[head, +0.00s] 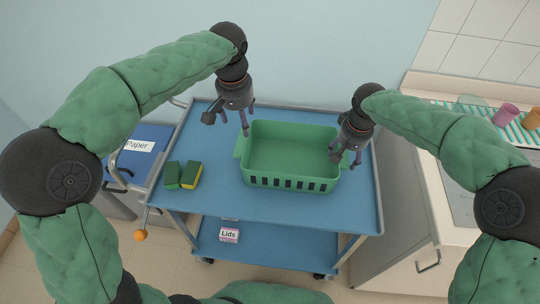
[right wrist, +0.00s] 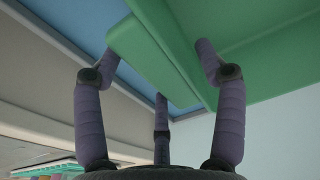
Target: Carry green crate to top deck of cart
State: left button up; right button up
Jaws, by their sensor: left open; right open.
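The green crate (head: 290,183) stands upright and empty on the blue top deck (head: 240,212) of the cart. My left gripper (head: 246,130) is open above the crate's back left corner, near its left handle. My right gripper (head: 346,160) is open at the crate's right end, with its fingers around the right handle. In the right wrist view the fingers (right wrist: 160,75) stand apart on both sides of the green handle (right wrist: 150,58). I cannot tell whether they touch it.
Two green and yellow sponges (head: 182,175) lie on the deck left of the crate. A box labelled Lids (head: 229,235) is on the lower shelf. A blue bin labelled Paper (head: 140,146) stands left of the cart. A counter with cups (head: 507,115) is at right.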

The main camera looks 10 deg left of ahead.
notch_tip(320, 180, up, 12)
jog(key=s, duration=0.1)
jog(key=shift+s, duration=0.25)
jog(key=shift+f, duration=0.1)
dwell(0.5)
